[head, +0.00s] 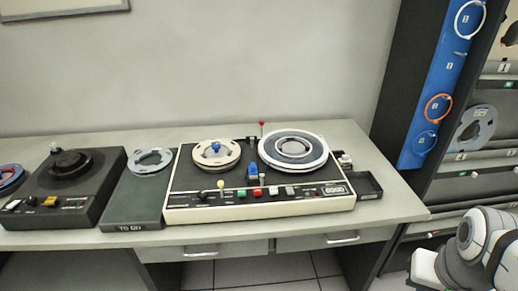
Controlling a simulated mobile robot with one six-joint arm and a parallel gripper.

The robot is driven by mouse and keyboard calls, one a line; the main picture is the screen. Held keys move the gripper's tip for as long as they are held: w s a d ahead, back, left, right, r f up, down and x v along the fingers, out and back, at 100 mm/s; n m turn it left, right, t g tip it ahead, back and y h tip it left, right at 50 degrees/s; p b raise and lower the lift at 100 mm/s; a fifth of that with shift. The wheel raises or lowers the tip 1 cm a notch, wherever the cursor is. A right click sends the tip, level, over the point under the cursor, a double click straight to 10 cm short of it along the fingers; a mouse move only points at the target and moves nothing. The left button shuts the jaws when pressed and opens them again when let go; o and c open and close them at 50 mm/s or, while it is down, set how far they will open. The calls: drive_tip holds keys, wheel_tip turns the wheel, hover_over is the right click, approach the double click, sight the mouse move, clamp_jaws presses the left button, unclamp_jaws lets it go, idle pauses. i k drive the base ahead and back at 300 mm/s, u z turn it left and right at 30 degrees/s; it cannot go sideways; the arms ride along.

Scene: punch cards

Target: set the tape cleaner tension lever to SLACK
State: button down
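The tape cleaner (188,207) appears to be the cream and black machine in the middle of the table. It carries a beige reel (230,163) on the left and a larger white and grey reel (316,150) on the right. A thin lever with a red tip (262,124) stands upright at its back between the reels. I cannot tell which is the tension lever, and no SLACK marking is readable. My gripper is not seen; only white parts of my arm show at the lower right.
A dark machine with a black hub (70,160) stands at the left. A green "TO DO" tray (122,213) holding a grey reel lies beside the cleaner. A small black tray (370,187) is at its right. A tall rack (440,90) with hanging rings stands right of the table.

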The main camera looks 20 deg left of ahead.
sight(220, 183)
drive_tip(key=u, duration=1.7)
drive_tip(key=i, duration=0.45)
drive_tip(key=z, duration=0.1)
